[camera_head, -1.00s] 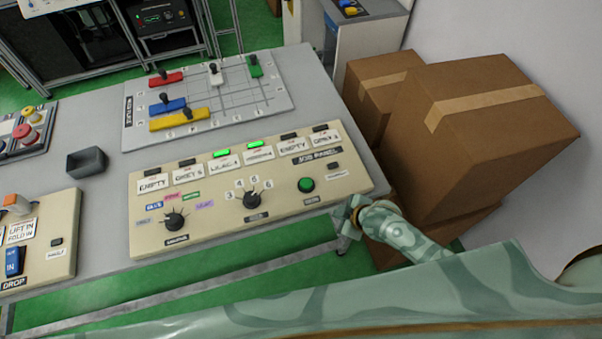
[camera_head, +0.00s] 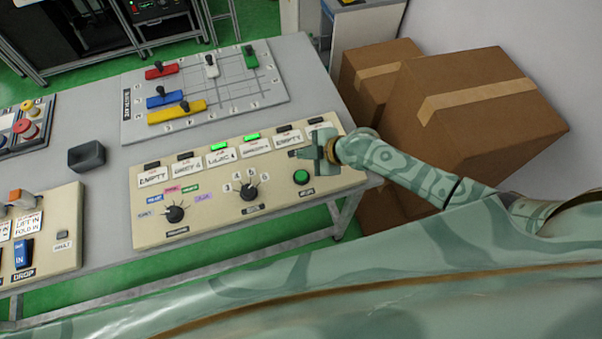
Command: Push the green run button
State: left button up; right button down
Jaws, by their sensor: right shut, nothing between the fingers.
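The green run button (camera_head: 301,177) is a round green cap in a dark ring near the front right of the beige job panel (camera_head: 214,219). My right gripper (camera_head: 306,154) is shut and empty. It is over the right part of the panel, just behind and slightly right of the button in the picture. The button is in plain view and the fingertips look apart from it. The gripper hides part of the labels at the panel's right end. My left gripper is not in view.
Two black knobs (camera_head: 248,192) stand on the panel left of the button. A board with coloured sliders (camera_head: 222,112) lies behind it. A dark bin (camera_head: 87,158) and another panel (camera_head: 62,211) are at left. Cardboard boxes (camera_head: 490,125) stand right of the table.

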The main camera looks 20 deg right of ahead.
aim_at(305, 177)
jog(key=shift+f, duration=0.1)
notch_tip(305, 177, down, 9)
jog(key=b, duration=0.7)
jog(key=shift+b, duration=0.4)
dwell(1.3)
jog(key=shift+f+b, duration=0.2)
jog(key=shift+b, duration=0.15)
jog(key=shift+f+b, duration=0.45)
jog(key=shift+f, duration=0.05)
dwell(0.7)
jog(key=shift+r, duration=0.15)
jog(key=shift+r+p, duration=0.8)
jog(key=shift+p, duration=0.05)
